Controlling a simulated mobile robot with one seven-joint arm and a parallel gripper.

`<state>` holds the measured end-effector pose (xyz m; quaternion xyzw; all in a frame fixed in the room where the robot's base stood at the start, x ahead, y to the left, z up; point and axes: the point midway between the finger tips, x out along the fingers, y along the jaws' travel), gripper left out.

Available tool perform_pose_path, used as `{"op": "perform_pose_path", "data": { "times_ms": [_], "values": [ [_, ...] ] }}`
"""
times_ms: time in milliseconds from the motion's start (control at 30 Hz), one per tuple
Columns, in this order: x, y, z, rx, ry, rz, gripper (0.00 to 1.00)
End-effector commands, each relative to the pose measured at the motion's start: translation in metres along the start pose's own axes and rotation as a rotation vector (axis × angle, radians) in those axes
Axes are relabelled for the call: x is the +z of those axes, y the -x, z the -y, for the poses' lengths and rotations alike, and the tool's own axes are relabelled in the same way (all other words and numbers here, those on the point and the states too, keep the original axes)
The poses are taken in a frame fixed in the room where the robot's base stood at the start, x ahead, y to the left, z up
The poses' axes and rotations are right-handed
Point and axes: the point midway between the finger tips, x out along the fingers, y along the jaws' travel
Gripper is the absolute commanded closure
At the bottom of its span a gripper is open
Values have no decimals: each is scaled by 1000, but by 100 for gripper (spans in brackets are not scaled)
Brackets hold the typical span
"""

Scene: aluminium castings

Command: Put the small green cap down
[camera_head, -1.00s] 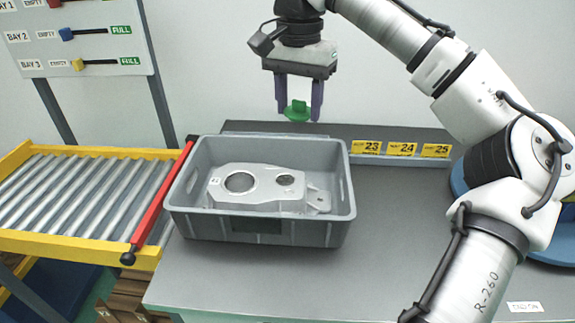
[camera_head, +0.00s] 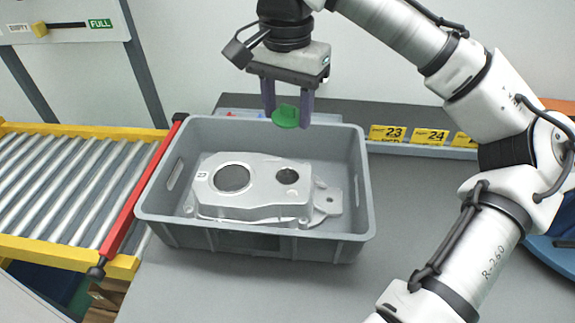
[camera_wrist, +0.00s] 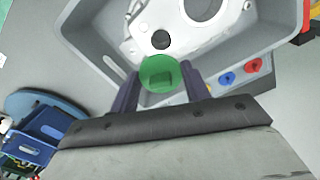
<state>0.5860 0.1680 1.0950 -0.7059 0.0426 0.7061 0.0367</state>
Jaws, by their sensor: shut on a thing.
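The small green cap (camera_head: 286,116) is held between the two fingers of my gripper (camera_head: 287,108), which is shut on it. The cap is in the air above the far side of the grey crate (camera_head: 255,243). In the wrist view the round green cap (camera_wrist: 160,73) sits between the dark fingers of my gripper (camera_wrist: 162,85). An aluminium casting (camera_head: 262,200) with a large and a smaller round opening lies in the crate, below and nearer than the cap. Its part with a dark hole also shows in the wrist view (camera_wrist: 182,45).
A roller conveyor (camera_head: 70,185) with a red bar (camera_head: 140,195) stands left of the crate. Yellow number labels (camera_head: 430,136) line the table's back. Red and blue round pieces (camera_wrist: 226,79) lie just behind the crate. The grey table (camera_head: 420,190) right of the crate is clear.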

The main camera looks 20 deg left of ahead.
Motion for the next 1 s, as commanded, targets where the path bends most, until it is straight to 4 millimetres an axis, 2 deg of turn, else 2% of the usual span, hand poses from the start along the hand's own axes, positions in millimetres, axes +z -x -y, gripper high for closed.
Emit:
{"op": "perform_pose_path", "data": {
  "times_ms": [33, 100, 300, 567, 800, 1000],
  "values": [
    [1, -16, 0, -1, 5, 6, 74],
    [0, -33, 0, 1, 1, 3, 74],
    [0, -75, 0, 1, 1, 1, 74],
    [0, -96, 1, 0, 1, 1, 74],
    [0, -129, 1, 1, 1, 1, 74],
    [0, -132, 2, -1, 1, 0, 74]
  ]
}}
